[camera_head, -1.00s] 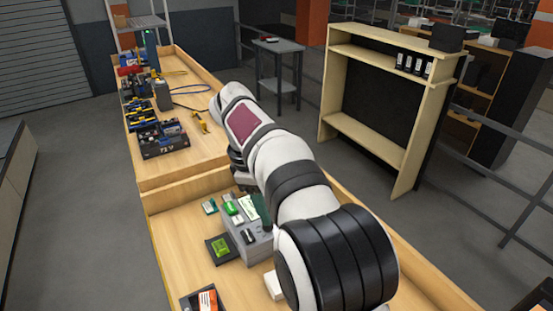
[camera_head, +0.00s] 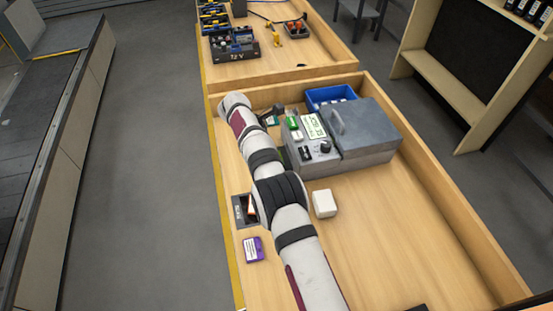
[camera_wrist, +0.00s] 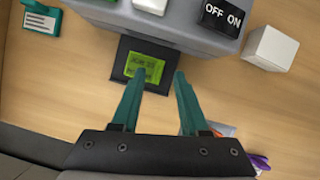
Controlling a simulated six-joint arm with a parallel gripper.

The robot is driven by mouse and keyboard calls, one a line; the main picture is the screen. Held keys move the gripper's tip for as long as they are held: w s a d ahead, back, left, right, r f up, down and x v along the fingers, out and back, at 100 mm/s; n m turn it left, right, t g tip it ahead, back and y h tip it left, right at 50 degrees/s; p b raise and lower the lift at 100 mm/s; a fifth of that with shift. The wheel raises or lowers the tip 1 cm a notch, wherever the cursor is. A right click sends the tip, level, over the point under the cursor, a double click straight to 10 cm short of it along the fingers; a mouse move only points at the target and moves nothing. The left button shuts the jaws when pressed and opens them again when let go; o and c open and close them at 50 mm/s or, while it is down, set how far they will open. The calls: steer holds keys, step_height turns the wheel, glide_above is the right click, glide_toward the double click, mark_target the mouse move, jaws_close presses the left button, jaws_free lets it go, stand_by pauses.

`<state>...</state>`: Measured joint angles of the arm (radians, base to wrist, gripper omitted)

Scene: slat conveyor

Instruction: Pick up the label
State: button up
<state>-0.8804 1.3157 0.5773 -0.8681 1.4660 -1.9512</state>
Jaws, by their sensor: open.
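In the wrist view a small green rectangle with dark print (camera_wrist: 146,63), which looks like the label, lies on a black square pad (camera_wrist: 122,70). The pad is on the wooden bench against the grey machine (camera_wrist: 188,30). My gripper (camera_wrist: 158,73) is open and empty, its two teal fingers pointing at the pad. The right fingertip overlaps the pad's near right edge in view; whether it touches cannot be told.
A white block (camera_head: 324,203) stands right of my arm. A dark tray (camera_head: 238,214) and a purple case (camera_head: 253,249) lie to its left. A blue bin (camera_head: 332,93) is behind the machine. A green stand with a white card (camera_wrist: 37,22) is top left. Bench walls enclose the area.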

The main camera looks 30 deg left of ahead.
steer(key=x, duration=0.2)
steer(key=shift+w+d+f, duration=0.1)
steer(key=shift+d+f, duration=0.05)
steer(key=shift+f, duration=0.2)
jaws_close()
steer(key=shift+r, duration=0.15)
